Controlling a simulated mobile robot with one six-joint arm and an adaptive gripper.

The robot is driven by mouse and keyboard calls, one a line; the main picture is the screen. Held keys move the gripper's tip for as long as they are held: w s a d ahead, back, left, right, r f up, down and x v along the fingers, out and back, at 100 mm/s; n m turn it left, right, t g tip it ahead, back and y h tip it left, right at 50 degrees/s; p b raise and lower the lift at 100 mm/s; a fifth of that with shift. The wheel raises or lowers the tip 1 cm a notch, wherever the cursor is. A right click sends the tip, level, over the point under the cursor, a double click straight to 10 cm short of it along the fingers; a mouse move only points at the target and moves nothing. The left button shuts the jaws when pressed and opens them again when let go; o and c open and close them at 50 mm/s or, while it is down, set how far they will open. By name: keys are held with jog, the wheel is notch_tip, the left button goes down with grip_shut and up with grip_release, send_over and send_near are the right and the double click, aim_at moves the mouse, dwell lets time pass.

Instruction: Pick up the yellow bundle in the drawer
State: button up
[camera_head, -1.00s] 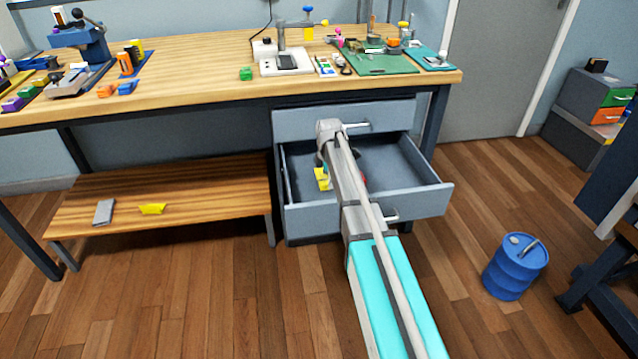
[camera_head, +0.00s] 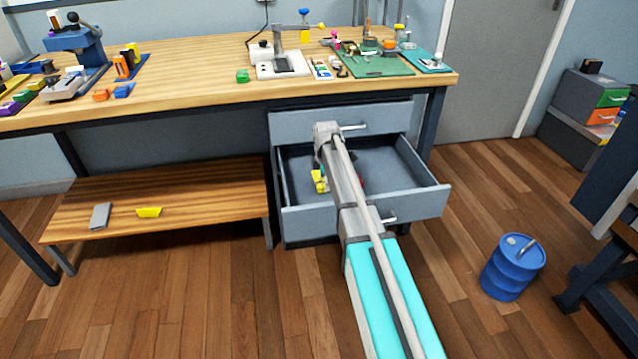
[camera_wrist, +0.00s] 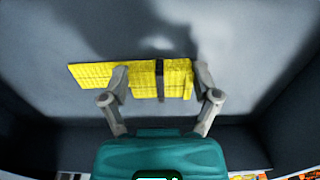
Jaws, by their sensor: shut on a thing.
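The yellow bundle (camera_wrist: 176,79) shows in the wrist view as a stack of yellow strips with a dark band around its middle. My gripper (camera_wrist: 161,82) is shut on it, with one finger at each side. In the head view, yellow (camera_head: 320,181) shows inside the open drawer (camera_head: 412,204), beside my arm. My arm hides most of my gripper and part of the drawer there. I cannot tell whether the bundle still touches the drawer floor.
The drawer walls stand close around my gripper. The workbench (camera_head: 200,92) with tools is above the drawer. A low shelf (camera_head: 190,190) at left holds a grey block (camera_head: 100,216) and a yellow piece (camera_head: 149,212). A blue barrel (camera_head: 513,268) stands on the floor at right.

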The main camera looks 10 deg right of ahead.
jog(key=shift+r, duration=0.1)
jog(key=shift+r+p, duration=0.9)
jog(key=shift+p, duration=0.1)
jog(key=s+d+r+p, duration=0.1)
jog(key=s+r+p, duration=1)
jog(key=s, duration=0.3)
jog(key=shift+d, duration=0.1)
jog(key=shift+r, duration=0.15)
